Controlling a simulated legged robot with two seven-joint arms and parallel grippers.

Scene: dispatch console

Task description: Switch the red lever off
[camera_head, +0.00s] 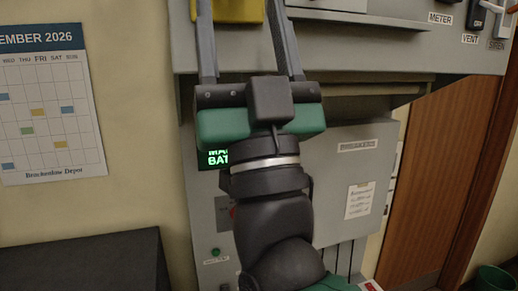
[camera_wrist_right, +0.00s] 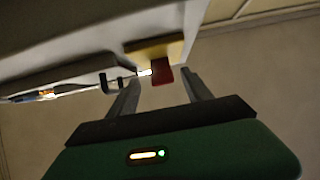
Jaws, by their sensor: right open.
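The red lever (camera_wrist_right: 162,74) shows in the right wrist view, sticking out from a yellow plate (camera_wrist_right: 154,48) on the pale console. My right gripper (camera_wrist_right: 163,88) is open, with one finger on either side of the lever; I cannot tell whether either touches it. In the head view my right gripper (camera_head: 241,6) reaches up to the console, its fingertips at or past the top edge. Part of the yellow plate (camera_head: 238,12) shows between its fingers there, while the red lever is out of sight. My left gripper is not in view.
The grey console (camera_head: 340,45) carries switches labelled METER, VENT and SIREN at upper right. A lower grey cabinet (camera_head: 330,195) with a green-lit display (camera_head: 217,158) stands partly behind my arm. A dark box (camera_head: 80,262) is at lower left, a wooden door (camera_head: 435,175) at right.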

